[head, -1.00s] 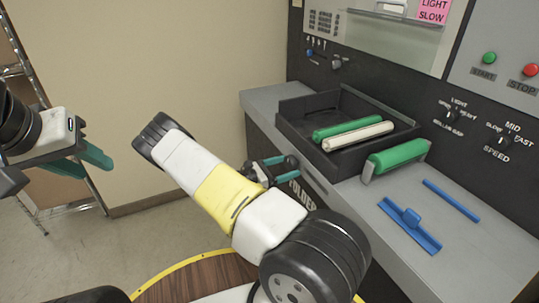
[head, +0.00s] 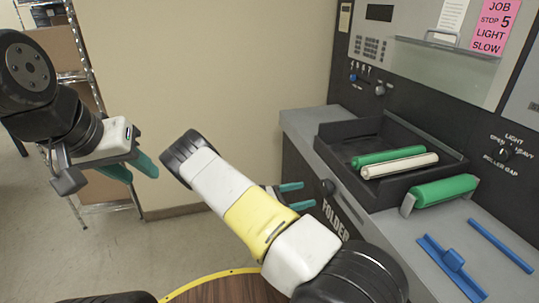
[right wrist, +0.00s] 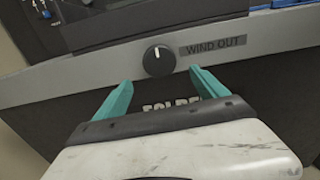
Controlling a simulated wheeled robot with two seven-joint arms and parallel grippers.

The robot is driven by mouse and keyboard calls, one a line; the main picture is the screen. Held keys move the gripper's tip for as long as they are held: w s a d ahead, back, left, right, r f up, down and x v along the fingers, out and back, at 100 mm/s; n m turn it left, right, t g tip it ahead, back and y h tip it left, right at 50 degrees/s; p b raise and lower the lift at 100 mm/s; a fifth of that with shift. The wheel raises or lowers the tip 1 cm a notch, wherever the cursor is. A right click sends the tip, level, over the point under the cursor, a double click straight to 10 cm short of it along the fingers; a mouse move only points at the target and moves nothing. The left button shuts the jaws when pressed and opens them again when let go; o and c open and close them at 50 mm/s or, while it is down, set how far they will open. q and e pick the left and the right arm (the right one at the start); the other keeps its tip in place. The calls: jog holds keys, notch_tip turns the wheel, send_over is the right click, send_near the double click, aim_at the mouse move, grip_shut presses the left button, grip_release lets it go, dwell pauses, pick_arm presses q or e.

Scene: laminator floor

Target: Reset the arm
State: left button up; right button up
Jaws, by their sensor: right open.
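My left gripper (head: 130,170) hangs at the left of the head view, in front of the wall. Its green fingers show edge-on, so whether they are apart is unclear. My right gripper (head: 295,192) is beyond my right arm, close to the front of the folder machine (head: 318,235). In the right wrist view my right gripper (right wrist: 160,88) has its two green fingers wide apart with nothing between them. A black knob (right wrist: 158,61) beside the label WIND OUT is just past the fingertips; I cannot tell if they touch the panel.
A black tray (head: 335,160) on the grey counter (head: 300,120) holds a green roller (head: 385,156) and a cream roller (head: 400,165). Another green roller (head: 445,190) sits in a bracket. A blue squeegee-like tool (head: 452,260) and blue bar (head: 500,245) lie nearby. A metal rack (head: 80,75) stands left.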

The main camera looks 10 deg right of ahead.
jog(key=s+a+r+m+y, duration=0.3)
jog(key=s+r+m+y, duration=0.2)
jog(key=r, duration=0.4)
jog(key=s+a+r+m+y, duration=0.3)
jog(key=s+r+m+y, duration=0.2)
jog(key=r, duration=0.5)
jog(key=s+a+r+m+y, duration=0.3)
jog(key=s+r+m+y, duration=0.3)
jog(key=s+r+y, duration=0.2)
jog(key=shift+s+a+r+t, duration=0.2)
jog(key=shift+a+r+t, duration=0.15)
jog(key=shift+r, duration=0.3)
jog(key=s+a+r+m+t, duration=0.1)
jog(key=s+r, duration=0.1)
jog(key=s+a+r+t+y, duration=0.1)
jog(key=s+r, duration=0.1)
jog(key=s+a+r+m+t+y, duration=0.1)
jog(key=s+r+t, duration=0.1)
jog(key=shift+s+a+r+m, duration=0.1)
jog(key=shift+s+r+m, duration=0.15)
jog(key=shift+s+m, duration=0.1)
jog(key=shift+c, duration=0.2)
